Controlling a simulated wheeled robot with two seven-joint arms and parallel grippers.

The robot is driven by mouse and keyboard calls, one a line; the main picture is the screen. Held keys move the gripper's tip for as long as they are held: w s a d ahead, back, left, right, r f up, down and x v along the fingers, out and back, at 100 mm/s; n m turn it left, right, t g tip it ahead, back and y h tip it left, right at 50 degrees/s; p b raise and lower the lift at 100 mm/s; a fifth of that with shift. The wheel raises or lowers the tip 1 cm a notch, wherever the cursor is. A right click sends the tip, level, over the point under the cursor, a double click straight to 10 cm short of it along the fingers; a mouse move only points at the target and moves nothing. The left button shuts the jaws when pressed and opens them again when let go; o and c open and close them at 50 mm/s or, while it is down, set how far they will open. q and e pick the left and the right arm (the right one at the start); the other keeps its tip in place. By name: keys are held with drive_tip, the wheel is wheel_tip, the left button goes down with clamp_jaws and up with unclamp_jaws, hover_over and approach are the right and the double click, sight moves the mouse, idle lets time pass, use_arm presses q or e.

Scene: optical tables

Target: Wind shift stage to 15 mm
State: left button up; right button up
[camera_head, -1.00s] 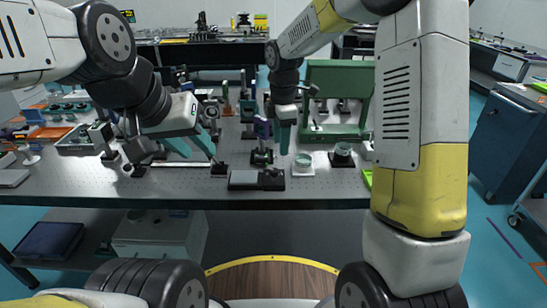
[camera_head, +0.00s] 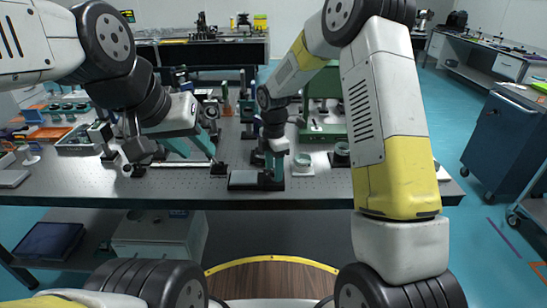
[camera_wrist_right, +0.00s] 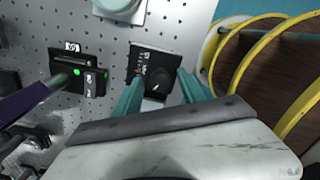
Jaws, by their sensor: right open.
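A black control box (camera_wrist_right: 150,76) with a round knob (camera_wrist_right: 158,82) shows in the right wrist view. The knob has a white pointer mark, and small markings lie beside it, too small to read. My right gripper (camera_wrist_right: 163,96) is open, its teal fingers on either side of the knob box; I cannot tell whether they touch it. In the head view this gripper (camera_head: 274,164) points down at the box near the table's front edge, largely hiding it. A black stage-like device with a green light (camera_wrist_right: 80,72) stands beyond. My left gripper (camera_head: 194,145) is open and empty above the table's left part.
A dark flat slab (camera_head: 243,180) lies left of the right gripper. A teal disc on a pale base (camera_head: 304,159) stands to the right. Several optical mounts crowd the perforated table (camera_head: 330,186) behind. A green frame (camera_head: 325,131) stands behind right. The front strip is mostly bare.

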clamp_jaws()
drive_tip(key=shift+m, duration=0.4)
